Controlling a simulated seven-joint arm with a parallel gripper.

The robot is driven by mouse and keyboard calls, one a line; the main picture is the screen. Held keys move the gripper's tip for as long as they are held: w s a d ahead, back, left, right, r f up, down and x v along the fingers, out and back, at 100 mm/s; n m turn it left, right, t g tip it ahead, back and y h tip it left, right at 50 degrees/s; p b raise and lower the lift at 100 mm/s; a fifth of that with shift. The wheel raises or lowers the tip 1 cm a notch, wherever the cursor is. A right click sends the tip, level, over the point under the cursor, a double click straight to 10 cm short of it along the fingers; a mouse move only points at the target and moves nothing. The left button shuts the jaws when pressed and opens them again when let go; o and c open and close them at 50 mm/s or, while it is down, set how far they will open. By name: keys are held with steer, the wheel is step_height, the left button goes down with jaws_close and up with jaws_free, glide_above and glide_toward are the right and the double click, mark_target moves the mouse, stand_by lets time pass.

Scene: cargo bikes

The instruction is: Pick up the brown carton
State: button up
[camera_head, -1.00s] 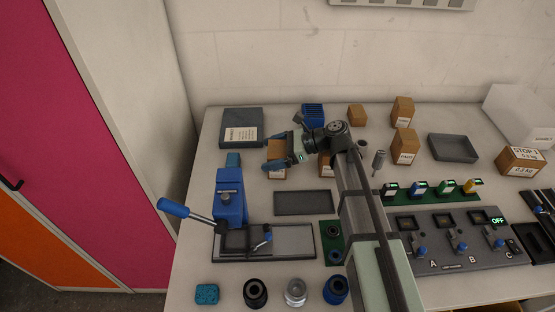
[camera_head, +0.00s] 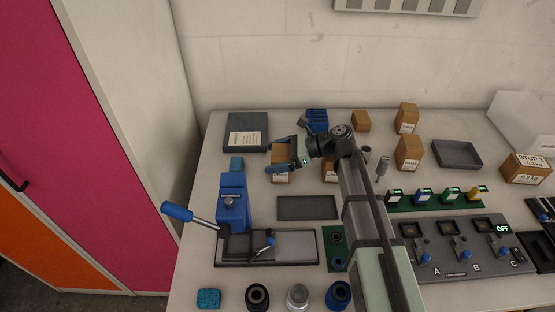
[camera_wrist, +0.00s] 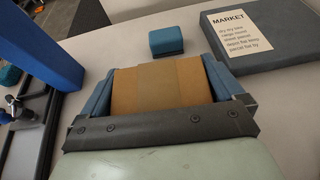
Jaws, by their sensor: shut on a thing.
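A brown carton (camera_wrist: 160,88) fills the space between the two blue fingers of my gripper (camera_wrist: 158,90) in the wrist view. Both fingers press on its sides. In the head view the carton (camera_head: 281,176) shows under my gripper (camera_head: 281,156), behind the dark grey tray, with a white label on its near face. Whether its base touches the table is hard to tell. Another brown carton (camera_head: 328,172) stands just to the right, partly hidden by my arm.
A blue lever press (camera_head: 232,200) stands at left front of the gripper. A dark box with a MARKET label (camera_head: 245,130) lies behind left, and a blue block (camera_wrist: 166,41) sits nearby. An empty grey tray (camera_head: 306,207) lies in front. More brown cartons (camera_head: 408,152) stand at right.

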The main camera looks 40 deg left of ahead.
step_height(320, 180, up, 11)
steer(key=shift+f, duration=0.2)
step_height(320, 180, up, 5)
steer(key=w+d+m+t+y, duration=0.1)
steer(key=w+d+m+t, duration=0.15)
steer(key=w, duration=0.55)
steer(key=w+d+m+t+y, duration=0.1)
steer(key=w+d, duration=0.3)
steer(key=w, duration=0.4)
steer(key=m+t, duration=0.9)
steer(key=t, duration=0.2)
glide_above(451, 154)
step_height(451, 154, down, 4)
steer(key=shift+g, duration=0.25)
steer(key=shift+f, duration=5.65)
steer(key=shift+f, duration=0.1)
